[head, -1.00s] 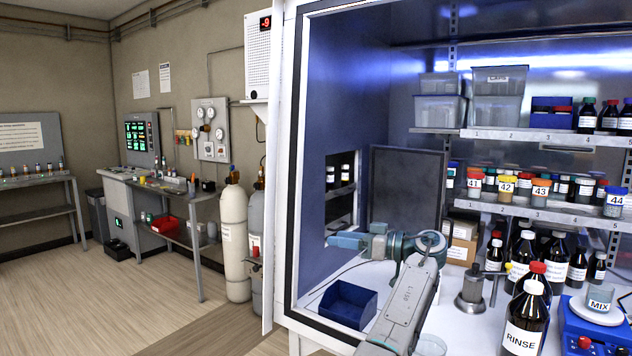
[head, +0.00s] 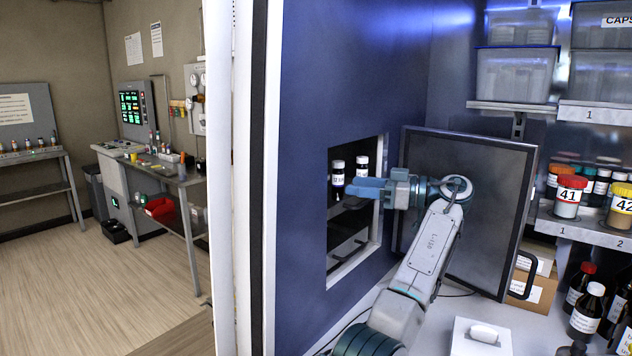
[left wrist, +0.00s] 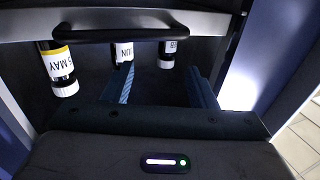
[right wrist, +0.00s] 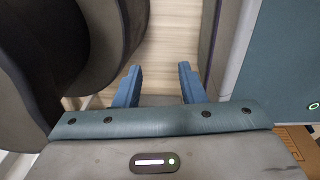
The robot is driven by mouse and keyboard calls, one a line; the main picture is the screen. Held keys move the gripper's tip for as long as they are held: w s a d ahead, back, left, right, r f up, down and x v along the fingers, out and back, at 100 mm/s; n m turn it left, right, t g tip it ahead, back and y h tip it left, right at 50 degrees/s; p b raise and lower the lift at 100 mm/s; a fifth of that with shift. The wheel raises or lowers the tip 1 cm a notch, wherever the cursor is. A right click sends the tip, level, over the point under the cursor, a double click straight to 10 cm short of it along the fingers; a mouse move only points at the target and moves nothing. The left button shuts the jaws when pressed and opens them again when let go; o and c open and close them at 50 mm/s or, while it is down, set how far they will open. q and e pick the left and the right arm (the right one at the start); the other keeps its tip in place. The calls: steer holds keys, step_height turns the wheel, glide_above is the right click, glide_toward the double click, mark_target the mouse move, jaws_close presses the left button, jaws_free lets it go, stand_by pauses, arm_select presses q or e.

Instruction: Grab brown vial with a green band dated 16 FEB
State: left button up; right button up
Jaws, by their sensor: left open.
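Two dark vials with white caps, a left one (head: 337,180) and a right one (head: 362,167), stand in a square wall opening in the head view. The left wrist view shows several vials upside down: one with a yellow-edged label reading MAY (left wrist: 58,68), one reading JUN (left wrist: 122,52) and one with a partly hidden label (left wrist: 167,54). I see no green band or 16 FEB on them. My left gripper (head: 352,187) is open and empty at the opening, just in front of the vials; its fingers also show in the left wrist view (left wrist: 163,88). My right gripper (right wrist: 158,85) is open and empty.
The opening's frame (head: 378,240) surrounds my left gripper closely. A dark open door (head: 480,225) with a black handle (head: 522,275) stands right of it. A dark bar (left wrist: 120,35) crosses the left wrist view. Shelves with jars (head: 567,196) are at right.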

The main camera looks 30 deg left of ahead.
arm_select(q)
steer(key=s+a, duration=0.1)
steer(key=a, duration=0.1)
steer(key=s+a+r+p, duration=0.1)
steer(key=shift+s+a, duration=0.1)
steer(key=shift+a, duration=0.3)
steer(key=shift+a+p, duration=0.3)
steer(key=shift+a+f+p, duration=0.15)
steer(key=shift+a+p, duration=0.15)
steer(key=shift+a, duration=0.15)
steer(key=shift+a+p, duration=0.25)
steer(key=shift+p, duration=0.15)
steer(key=x, duration=0.1)
steer(key=p+x, duration=0.2)
steer(key=shift+s+a+r, duration=0.15)
steer(key=shift+s+r, duration=0.15)
steer(key=shift+s, duration=0.05)
steer(key=shift+s+a+f, duration=0.1)
steer(key=shift+a+f, duration=0.05)
steer(key=shift+a, duration=0.2)
steer(key=shift+f, duration=0.15)
steer(key=shift+d, duration=0.15)
steer(key=c, duration=0.9)
steer(key=shift+c, duration=0.8)
arm_select(e)
steer(key=r, duration=0.5)
steer(key=shift+s+d+r, duration=0.15)
steer(key=shift+s+r, duration=0.1)
steer(key=shift+r, duration=0.05)
